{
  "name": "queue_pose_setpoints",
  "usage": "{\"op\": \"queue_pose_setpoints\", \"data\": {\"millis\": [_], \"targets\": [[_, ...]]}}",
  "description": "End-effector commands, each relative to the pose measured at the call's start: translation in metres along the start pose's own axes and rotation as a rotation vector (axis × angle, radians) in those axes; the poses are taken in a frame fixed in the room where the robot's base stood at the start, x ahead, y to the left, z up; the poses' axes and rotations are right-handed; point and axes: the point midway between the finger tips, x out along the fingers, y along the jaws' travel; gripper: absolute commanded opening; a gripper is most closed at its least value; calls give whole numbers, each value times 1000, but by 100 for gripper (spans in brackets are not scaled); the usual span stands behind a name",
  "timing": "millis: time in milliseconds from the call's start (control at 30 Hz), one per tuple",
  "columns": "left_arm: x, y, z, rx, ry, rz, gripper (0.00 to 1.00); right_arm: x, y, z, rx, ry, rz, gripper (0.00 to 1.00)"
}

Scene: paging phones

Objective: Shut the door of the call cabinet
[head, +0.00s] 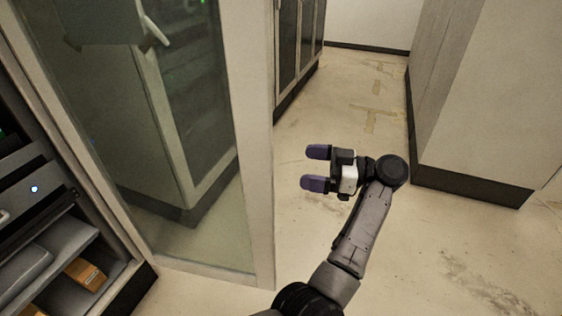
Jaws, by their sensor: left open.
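The call cabinet (66,190) stands at the left, its front open on shelves and dark panels. Its door (252,150), a glass pane in a pale frame, stands open, swung out from the cabinet's right side. A pale handle-like piece (155,32) shows near the top of the door; I cannot tell which side of the glass it is on. My left gripper (308,168) is open and empty, to the right of the door's free edge and apart from it in the picture. Its purple fingers point left toward the door. My right gripper is not in view.
On the cabinet's lower shelves lie a brown box (86,274) and a grey item (24,268). Dark-fronted cabinets (290,45) stand behind the door. A large pale block (480,100) stands at the right. The floor (440,250) between is clear.

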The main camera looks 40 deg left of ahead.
Motion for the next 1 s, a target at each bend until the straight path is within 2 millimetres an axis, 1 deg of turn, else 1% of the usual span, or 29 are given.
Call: {"op": "queue_pose_setpoints", "data": {"millis": [500,533,567,700,1000], "targets": [[59,0,3,-5,1,-1,100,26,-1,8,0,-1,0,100],[62,0,0,-5,0,0,100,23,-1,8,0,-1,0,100],[65,0,-5,-2,0,1,100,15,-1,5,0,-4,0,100],[80,0,-5,-2,0,1,100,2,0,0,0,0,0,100],[101,0,-2,-2,1,1,100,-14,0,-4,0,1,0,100]]}}
